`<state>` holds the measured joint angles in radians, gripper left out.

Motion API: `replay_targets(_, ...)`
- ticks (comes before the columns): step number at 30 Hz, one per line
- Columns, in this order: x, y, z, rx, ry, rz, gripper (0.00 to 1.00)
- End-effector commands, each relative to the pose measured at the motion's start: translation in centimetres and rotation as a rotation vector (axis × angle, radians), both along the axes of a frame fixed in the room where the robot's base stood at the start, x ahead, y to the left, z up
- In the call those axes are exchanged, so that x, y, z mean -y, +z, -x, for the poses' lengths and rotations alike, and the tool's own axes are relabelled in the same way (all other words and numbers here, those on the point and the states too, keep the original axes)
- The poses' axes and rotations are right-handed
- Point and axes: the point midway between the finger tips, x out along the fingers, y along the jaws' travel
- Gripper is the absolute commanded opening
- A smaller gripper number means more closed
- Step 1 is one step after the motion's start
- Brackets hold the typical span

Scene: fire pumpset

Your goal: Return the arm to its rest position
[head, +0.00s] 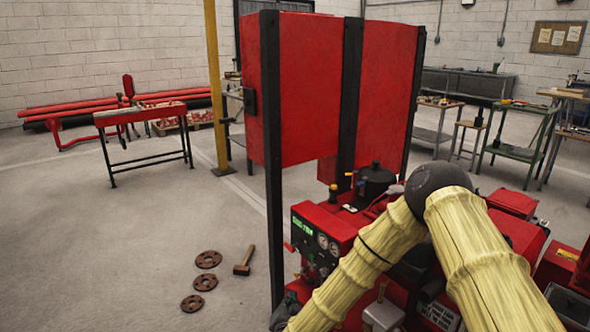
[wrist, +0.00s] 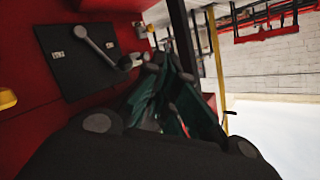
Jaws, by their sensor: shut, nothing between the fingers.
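My arm, in a pale yellow cover with a dark elbow joint, reaches across the right of the head view and bends down to the lower left. My gripper (wrist: 165,62) shows in the wrist view with its dark and green fingers together and nothing between them. In the head view only a dark part near the arm's end shows at the bottom, beside the red pumpset (head: 322,222). In the wrist view a black plate (wrist: 85,55) with a grey lever (wrist: 97,44) on a red surface lies left of the fingers. I cannot tell whether they touch.
A tall red panel (head: 385,90) with black posts stands behind the pumpset. Rusty flanges (head: 208,259) and a hammer (head: 244,261) lie on the floor. A yellow post (head: 215,85) and a red bench (head: 140,113) stand farther left. The left floor is mostly clear.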

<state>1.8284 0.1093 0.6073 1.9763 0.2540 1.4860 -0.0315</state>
Motion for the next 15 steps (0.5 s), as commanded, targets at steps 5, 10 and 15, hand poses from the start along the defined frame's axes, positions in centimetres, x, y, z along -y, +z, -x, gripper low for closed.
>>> replay_targets(5,2.5,-7.9,6.9,-0.213,0.143,0.08,0.0)
replay_targets(10,5.8,-13.6,14.1,-0.417,0.253,0.144,0.0)
replay_targets(15,10.0,-17.9,22.0,-0.628,0.343,0.201,0.0)
